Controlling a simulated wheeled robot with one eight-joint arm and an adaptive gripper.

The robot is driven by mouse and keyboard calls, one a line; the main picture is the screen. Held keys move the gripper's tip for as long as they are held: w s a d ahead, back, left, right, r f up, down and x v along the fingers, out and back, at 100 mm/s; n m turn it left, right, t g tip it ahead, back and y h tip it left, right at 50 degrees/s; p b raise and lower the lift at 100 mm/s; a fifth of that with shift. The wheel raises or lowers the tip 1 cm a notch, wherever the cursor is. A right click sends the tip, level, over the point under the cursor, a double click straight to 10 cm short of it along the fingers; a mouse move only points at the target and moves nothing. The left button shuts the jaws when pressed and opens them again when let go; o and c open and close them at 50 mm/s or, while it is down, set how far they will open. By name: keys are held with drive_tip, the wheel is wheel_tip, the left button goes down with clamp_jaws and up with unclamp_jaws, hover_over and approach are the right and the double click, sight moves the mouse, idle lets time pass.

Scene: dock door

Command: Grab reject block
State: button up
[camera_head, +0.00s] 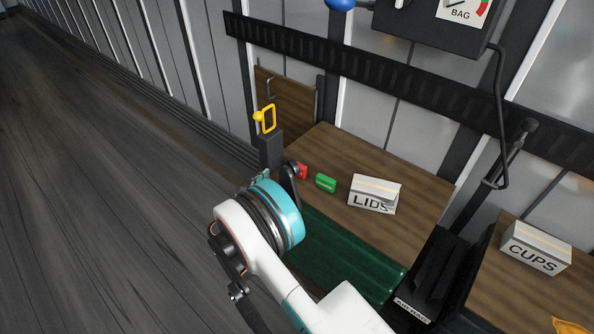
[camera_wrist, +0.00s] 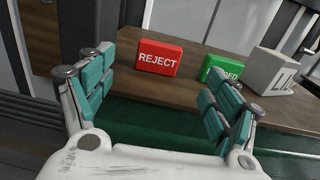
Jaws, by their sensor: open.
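The reject block is a red block with white REJECT lettering (camera_wrist: 158,58). It stands on the brown wooden bench top in the wrist view, beyond and between my open fingers, with nothing touching it. In the head view only part of the red block (camera_head: 302,171) shows beside my arm. My gripper (camera_wrist: 155,88) has its two teal fingers spread wide and is empty, short of the bench's front edge. In the head view my wrist hides most of the gripper.
A green block (camera_wrist: 221,70) stands just right of the red one, partly behind my right finger. A white LIDS box (camera_head: 374,194) is further right. A dark post with a yellow handle (camera_head: 266,118) rises at the bench's left end. A green roll (camera_head: 345,252) runs along the front.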

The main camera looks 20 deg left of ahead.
sight(296, 167)
drive_tip(key=b+x, duration=0.1)
drive_tip(key=x, duration=0.4)
drive_tip(key=shift+w+f, duration=0.1)
drive_tip(key=shift+b+x, duration=1.35)
drive_tip(key=shift+x, duration=1.5)
drive_tip(key=shift+r, duration=0.2)
drive_tip(key=c, duration=1.1)
